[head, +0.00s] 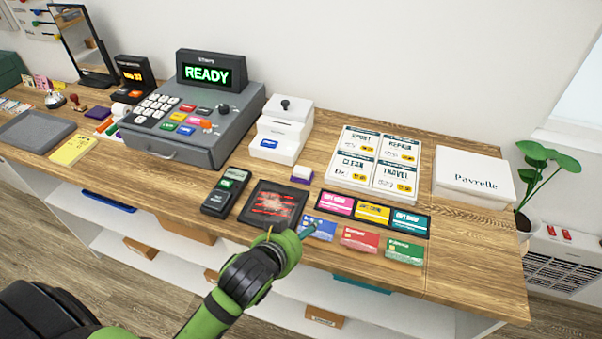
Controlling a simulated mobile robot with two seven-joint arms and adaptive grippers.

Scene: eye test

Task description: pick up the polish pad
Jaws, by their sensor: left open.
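A small block with a white top and a purple base (302,174) looks like the polish pad. My left gripper (293,236) is open at the counter's front edge, between the dark square tray and the blue card. It is nearer the front than the pad and apart from it. Its fingers are small and partly hidden by the hand, and I see nothing held. My right gripper is not in view.
Around my left gripper are a dark square tray (290,188), a card terminal (226,191), and blue (318,227), red (359,239) and green (404,251) cards. Left stands a cash register (215,130); behind the pad, a white machine (282,133). A white box (472,182) is right.

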